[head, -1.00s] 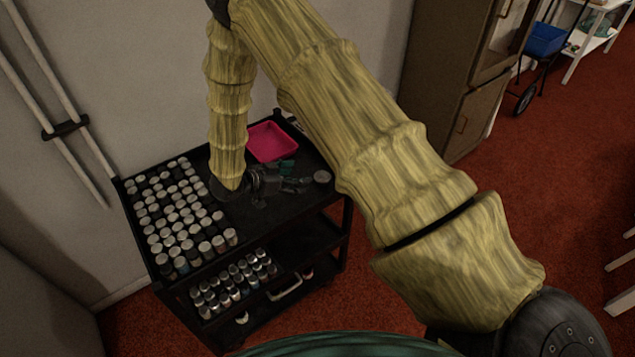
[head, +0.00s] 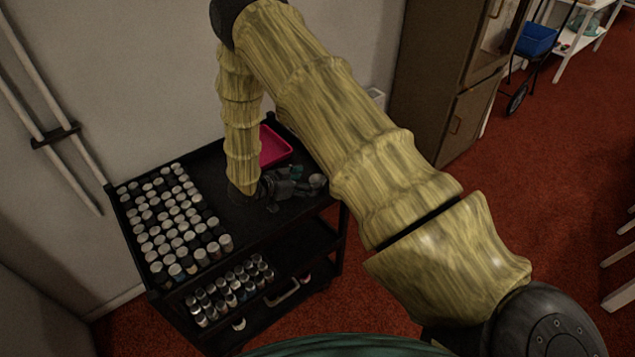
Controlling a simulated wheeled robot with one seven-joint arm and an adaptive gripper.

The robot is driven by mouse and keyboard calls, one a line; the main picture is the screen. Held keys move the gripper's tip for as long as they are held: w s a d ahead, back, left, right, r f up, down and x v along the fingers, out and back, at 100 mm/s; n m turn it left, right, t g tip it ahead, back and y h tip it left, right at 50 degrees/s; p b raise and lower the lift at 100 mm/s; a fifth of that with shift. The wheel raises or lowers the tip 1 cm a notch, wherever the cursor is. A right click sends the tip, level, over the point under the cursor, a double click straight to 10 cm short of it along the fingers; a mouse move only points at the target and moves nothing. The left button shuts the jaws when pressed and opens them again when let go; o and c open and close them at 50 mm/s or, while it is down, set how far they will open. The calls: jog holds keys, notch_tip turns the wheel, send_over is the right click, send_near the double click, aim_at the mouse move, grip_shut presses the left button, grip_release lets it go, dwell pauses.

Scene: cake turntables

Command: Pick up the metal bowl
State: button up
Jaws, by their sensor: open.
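The metal bowl (head: 317,181) is a small grey round shape at the right edge of the black cart's top. My gripper (head: 304,187) is dark and low over the cart top, just left of the bowl, with its fingers pointing right toward it. The gripper is open. The fingertips are very close to the bowl, and I cannot tell whether they touch it or reach around it. My arm hides part of the cart top nearby.
The black cart (head: 225,195) carries many white-capped jars (head: 170,215) on its left side, with more bottles (head: 230,288) on a lower shelf. A pink tray (head: 273,146) lies behind my gripper. A small green item (head: 296,172) is beside the gripper. A brown cabinet (head: 440,90) stands right.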

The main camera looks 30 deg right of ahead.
aim_at(315, 180)
jog(key=p+x, duration=0.1)
jog(key=x, duration=0.3)
jog(key=c, duration=1.1)
jog(key=shift+c, duration=0.2)
notch_tip(315, 180, up, 10)
jog(key=b, duration=0.2)
jog(key=shift+t, duration=0.3)
